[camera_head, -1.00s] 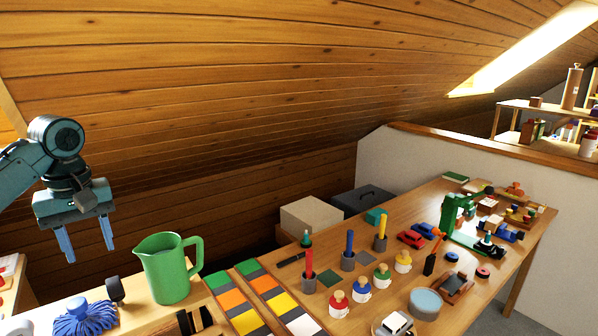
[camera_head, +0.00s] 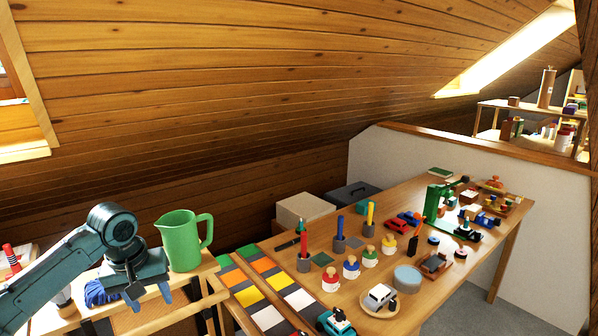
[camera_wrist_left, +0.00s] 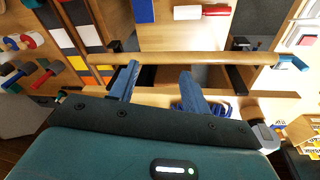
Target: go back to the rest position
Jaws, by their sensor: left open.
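My left gripper (camera_head: 150,293) is low at the left in the head view, in front of the green pitcher (camera_head: 182,241) and beside the blue brush-like bundle (camera_head: 98,292). In the left wrist view its two blue fingers (camera_wrist_left: 157,88) are apart with nothing between them. A wooden rail (camera_wrist_left: 190,58) runs across just beyond the fingertips; I cannot tell whether they touch it. My right gripper is in neither view.
Coloured tiles (camera_head: 263,265) lie near the pitcher. A sloped timber ceiling (camera_head: 250,90) rises behind. Two boxes (camera_head: 303,209) stand behind the table.

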